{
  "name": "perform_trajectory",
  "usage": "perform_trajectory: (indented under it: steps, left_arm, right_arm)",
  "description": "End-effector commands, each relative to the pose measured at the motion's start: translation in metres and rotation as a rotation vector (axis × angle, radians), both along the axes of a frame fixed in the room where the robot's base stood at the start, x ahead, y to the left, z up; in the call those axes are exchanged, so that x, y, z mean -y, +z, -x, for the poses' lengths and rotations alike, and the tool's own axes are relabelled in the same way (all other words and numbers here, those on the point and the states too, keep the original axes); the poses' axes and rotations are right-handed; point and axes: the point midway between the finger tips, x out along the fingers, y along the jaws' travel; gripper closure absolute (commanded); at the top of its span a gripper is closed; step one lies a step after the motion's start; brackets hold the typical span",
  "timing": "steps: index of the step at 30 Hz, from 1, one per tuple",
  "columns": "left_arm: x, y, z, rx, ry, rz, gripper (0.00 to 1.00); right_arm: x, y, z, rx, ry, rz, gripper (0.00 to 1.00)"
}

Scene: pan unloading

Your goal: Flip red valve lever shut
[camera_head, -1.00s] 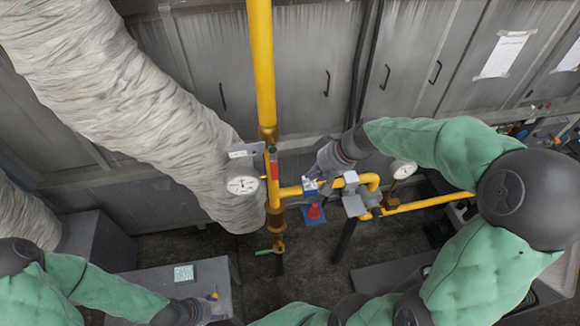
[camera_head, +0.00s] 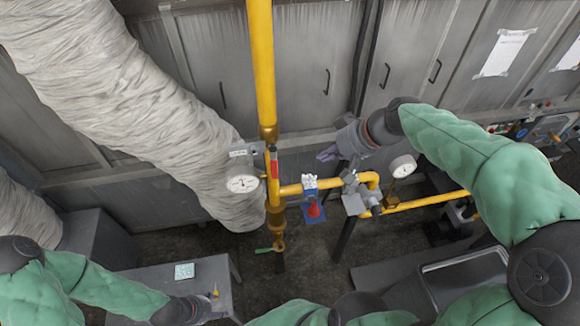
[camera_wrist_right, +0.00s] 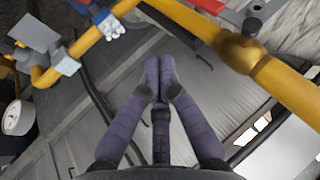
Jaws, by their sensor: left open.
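A red lever-like piece (camera_head: 274,166) stands upright along the yellow vertical pipe (camera_head: 261,70), beside the round gauge. Another red part (camera_head: 313,209) sits on a blue plate (camera_head: 308,215) under a white fitting (camera_head: 309,182) on the horizontal yellow pipe. I cannot tell for sure which one is the valve lever. My right gripper (camera_head: 326,153) is behind and above the white fitting, apart from it. In the right wrist view its purple fingers (camera_wrist_right: 160,75) meet at the tips, with nothing between them. My left gripper (camera_head: 214,296) is open at the lower left, far from the valves.
Gauges (camera_head: 242,184) and (camera_head: 403,166) flank the pipework. A grey regulator (camera_head: 355,202) stands right of the white fitting. A green handle (camera_head: 264,250) is low on the pipe. A large wrapped duct (camera_head: 110,90) fills the left. Grey cabinets (camera_head: 300,70) close off the back.

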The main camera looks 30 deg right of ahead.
Motion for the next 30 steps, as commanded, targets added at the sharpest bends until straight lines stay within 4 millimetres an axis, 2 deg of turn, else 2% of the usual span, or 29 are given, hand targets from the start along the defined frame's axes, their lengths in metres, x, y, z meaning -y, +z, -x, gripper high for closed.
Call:
perform_trajectory:
  steps: [5,17,24,30]
  left_arm:
    - [0.0,0.003,0.0,0.0,0.0,0.0,0.4]
    - [0.0,0.009,0.0,0.0,0.0,0.0,0.4]
    - [0.0,0.023,0.0,0.0,0.0,0.0,0.4]
    - [0.0,0.026,0.0,0.0,0.0,0.0,0.4]
  right_arm:
    - [-0.009,-0.018,-0.01,-0.004,0.005,-0.003,1.0]
    - [-0.034,-0.077,-0.047,-0.005,0.004,-0.003,1.0]
    - [-0.062,-0.076,-0.057,-0.002,0.005,-0.001,1.0]
    - [-0.07,-0.077,-0.06,-0.002,0.001,0.0,1.0]
